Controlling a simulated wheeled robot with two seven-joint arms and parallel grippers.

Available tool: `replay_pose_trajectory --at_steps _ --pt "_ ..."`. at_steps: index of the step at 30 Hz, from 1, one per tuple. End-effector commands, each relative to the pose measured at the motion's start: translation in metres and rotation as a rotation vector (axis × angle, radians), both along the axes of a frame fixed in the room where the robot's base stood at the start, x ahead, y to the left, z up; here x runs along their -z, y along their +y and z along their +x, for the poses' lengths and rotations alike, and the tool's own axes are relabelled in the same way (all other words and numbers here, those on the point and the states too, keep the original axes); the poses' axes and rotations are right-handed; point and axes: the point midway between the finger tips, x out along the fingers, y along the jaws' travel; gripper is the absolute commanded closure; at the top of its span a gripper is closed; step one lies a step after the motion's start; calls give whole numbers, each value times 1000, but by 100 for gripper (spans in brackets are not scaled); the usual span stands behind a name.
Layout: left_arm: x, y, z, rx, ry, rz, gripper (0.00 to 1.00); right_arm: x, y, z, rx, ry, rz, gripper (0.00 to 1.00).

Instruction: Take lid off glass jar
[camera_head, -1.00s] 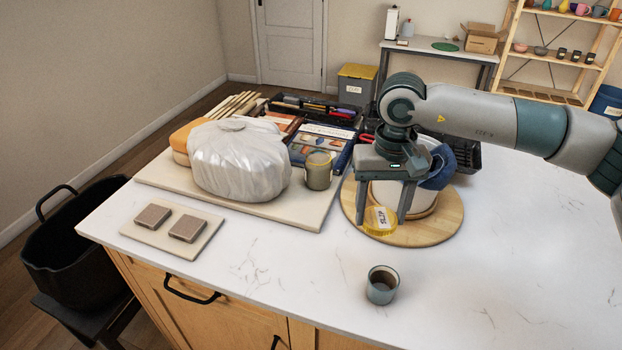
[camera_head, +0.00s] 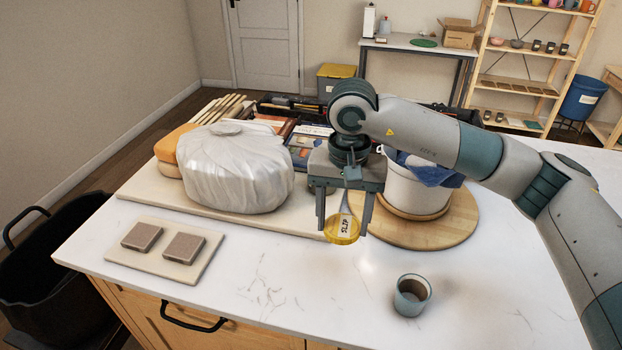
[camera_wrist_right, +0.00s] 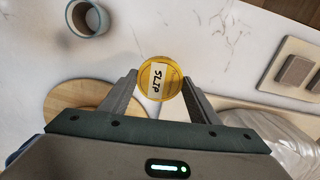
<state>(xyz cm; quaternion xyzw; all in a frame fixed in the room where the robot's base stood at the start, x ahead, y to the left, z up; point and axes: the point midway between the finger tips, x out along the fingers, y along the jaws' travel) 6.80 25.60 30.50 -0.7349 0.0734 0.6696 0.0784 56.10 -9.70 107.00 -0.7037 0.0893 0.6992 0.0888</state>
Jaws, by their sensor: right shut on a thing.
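A round yellow lid (camera_head: 342,229) with a white "SLIP" label is between the fingertips of my right gripper (camera_head: 341,226). The right gripper is shut on it, and the lid appears held above the counter, in front of the round wooden board. In the right wrist view the lid (camera_wrist_right: 160,79) sits between both fingers, label facing the camera. No glass jar can be made out now; my gripper covers the spot where a small glass vessel stood. My left gripper is not in view.
A round wooden board (camera_head: 455,232) bears a white pot (camera_head: 415,190) with a blue cloth. A small cup (camera_head: 411,296) stands near the front. A plastic-wrapped lump (camera_head: 235,170) and a tile (camera_head: 150,260) with two brown blocks are left. The front middle counter is clear.

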Motion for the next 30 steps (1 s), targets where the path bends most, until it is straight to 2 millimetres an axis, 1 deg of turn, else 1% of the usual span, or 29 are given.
replay_pose_trajectory --at_steps 1,3,14,19,23,30 --pt "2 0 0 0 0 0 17 2 5 0 9 4 3 71" --pt "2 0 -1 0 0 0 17 2 8 1 20 7 5 71" --pt "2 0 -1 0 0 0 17 2 9 2 26 7 4 71" --pt "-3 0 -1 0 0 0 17 4 16 3 24 8 4 71" --pt "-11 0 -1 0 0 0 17 12 30 5 23 10 4 71" --pt "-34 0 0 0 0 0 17 36 73 14 25 12 3 71"
